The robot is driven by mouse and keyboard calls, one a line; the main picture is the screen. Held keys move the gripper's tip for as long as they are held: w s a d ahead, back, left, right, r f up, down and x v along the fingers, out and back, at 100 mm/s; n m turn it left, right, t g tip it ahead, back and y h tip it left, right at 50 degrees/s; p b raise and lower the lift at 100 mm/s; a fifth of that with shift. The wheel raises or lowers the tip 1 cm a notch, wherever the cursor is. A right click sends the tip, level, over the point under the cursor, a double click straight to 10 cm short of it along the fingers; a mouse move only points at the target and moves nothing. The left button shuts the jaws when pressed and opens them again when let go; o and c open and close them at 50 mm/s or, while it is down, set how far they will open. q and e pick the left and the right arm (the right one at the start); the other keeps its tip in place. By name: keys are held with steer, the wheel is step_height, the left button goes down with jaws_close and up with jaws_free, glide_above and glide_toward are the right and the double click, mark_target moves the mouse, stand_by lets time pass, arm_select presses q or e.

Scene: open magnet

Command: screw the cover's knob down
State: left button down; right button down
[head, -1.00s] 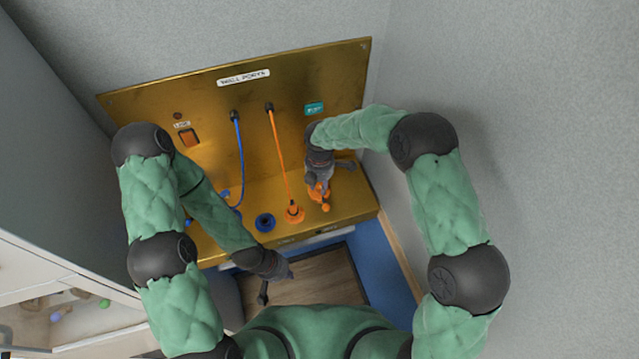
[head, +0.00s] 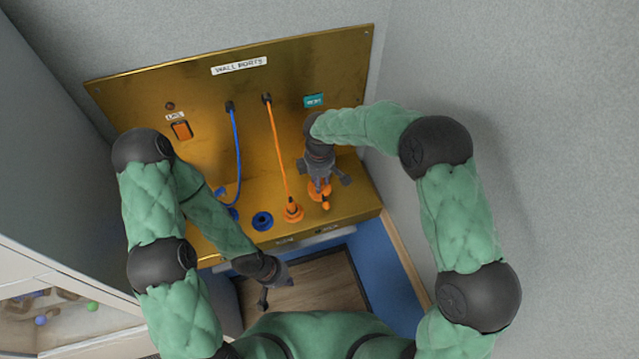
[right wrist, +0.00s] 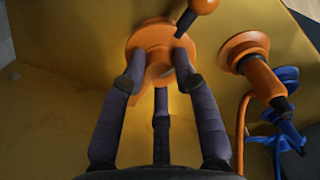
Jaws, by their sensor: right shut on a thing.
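The orange cover (right wrist: 138,38) sits on the brass bench, a round flange with a raised middle; it also shows in the head view (head: 319,196). My right gripper (head: 320,184) points down over it. In the right wrist view its dark fingers (right wrist: 158,72) are closed around the orange knob (right wrist: 160,71) at the cover's middle. The fingers hide much of the knob. An orange ball-ended lever (right wrist: 203,6) stands out beside the cover. My left gripper (head: 277,284) is empty, its fingers apart, over the wooden surface in front of the bench.
An orange plug with its cable (head: 292,211) stands left of the cover, close to my right gripper. A blue ring port (head: 262,221) and a blue cable (head: 239,160) are further left. The brass back panel (head: 200,85) rises behind; a grey wall is at the right.

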steer(key=m+b, duration=0.1)
steer(key=m, duration=0.2)
steer(key=shift+m+b, duration=0.35)
steer(key=shift+m, duration=0.05)
steer(key=m+b, duration=0.1)
steer(key=m, duration=0.2)
steer(key=shift+m, duration=0.3)
steer(key=m+b, duration=0.2)
steer(key=m, duration=0.2)
steer(key=m+b, duration=0.1)
steer(key=m, duration=0.3)
steer(key=m+b, duration=0.1)
steer(key=m, duration=0.2)
steer(key=shift+m, duration=0.4)
steer(key=m+b, duration=0.1)
steer(key=m, duration=0.2)
steer(key=shift+m, duration=0.3)
steer(key=m, duration=0.4)
steer(key=shift+b, duration=0.4)
steer(key=shift+m+b, duration=0.3)
steer(key=shift+m, duration=1.5)
